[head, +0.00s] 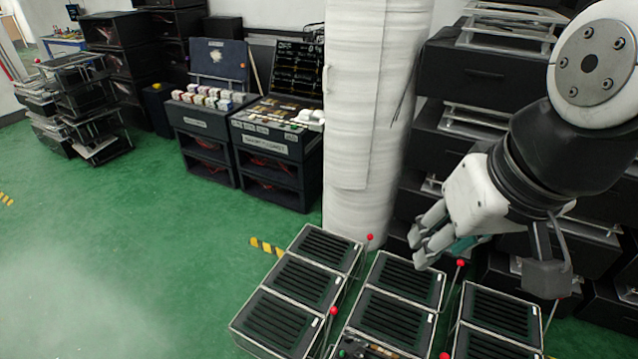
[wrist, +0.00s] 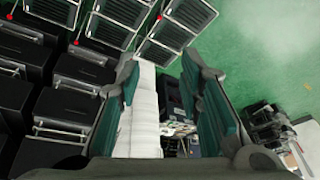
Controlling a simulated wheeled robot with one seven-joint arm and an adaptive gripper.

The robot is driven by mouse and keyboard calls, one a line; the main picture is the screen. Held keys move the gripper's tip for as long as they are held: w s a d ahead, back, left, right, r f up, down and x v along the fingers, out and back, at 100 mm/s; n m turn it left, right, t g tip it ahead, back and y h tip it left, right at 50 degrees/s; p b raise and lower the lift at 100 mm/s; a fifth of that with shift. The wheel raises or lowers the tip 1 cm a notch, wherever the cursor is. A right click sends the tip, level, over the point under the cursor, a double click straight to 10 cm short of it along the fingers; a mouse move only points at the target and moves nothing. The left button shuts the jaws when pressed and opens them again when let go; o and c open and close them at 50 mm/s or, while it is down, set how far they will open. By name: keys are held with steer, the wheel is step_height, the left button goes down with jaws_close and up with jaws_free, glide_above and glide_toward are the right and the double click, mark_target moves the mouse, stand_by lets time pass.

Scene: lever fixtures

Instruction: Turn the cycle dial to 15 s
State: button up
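I cannot make out a cycle dial in either view. A small control panel (head: 362,349) with a green part is cut off by the bottom edge of the head view, in the middle column of fixtures; its markings are too small to read. My gripper (head: 421,246) hangs above the right side of the fixtures in the head view. In the wrist view my gripper (wrist: 163,90) shows two teal-padded fingers wide apart with nothing between them. It is well away from the panel.
Slatted black fixtures (head: 320,280) with red-knobbed levers (head: 370,237) stand in rows below. A white wrapped column (head: 365,120) rises behind them. Dark drawer racks (head: 480,75) stand behind my arm. Open green floor (head: 130,230) lies at left.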

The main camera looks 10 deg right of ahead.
steer(key=w+a+f+m+y+b, duration=0.1)
steer(key=w+a+f+b, duration=0.15)
steer(key=w+f, duration=0.4)
steer(key=w+a+f+m+y+b, duration=0.1)
steer(key=w+a+f+b, duration=0.15)
steer(key=w, duration=0.65)
steer(key=w+a+f+m+y+b, duration=0.1)
steer(key=w+f+m+b, duration=0.1)
steer(key=w+f+b, duration=0.45)
steer(key=w+f+m+t+b, duration=0.1)
steer(key=w+f+m+b, duration=0.3)
steer(key=w+f, duration=1.2)
steer(key=m+g+h+b, duration=0.4)
steer(key=m+g+b, duration=0.1)
steer(key=m+b, duration=0.55)
glide_above(347, 337)
step_height(347, 337, down, 47)
step_height(347, 337, down, 14)
steer(key=b, duration=0.6)
steer(key=shift+s+r, duration=0.1)
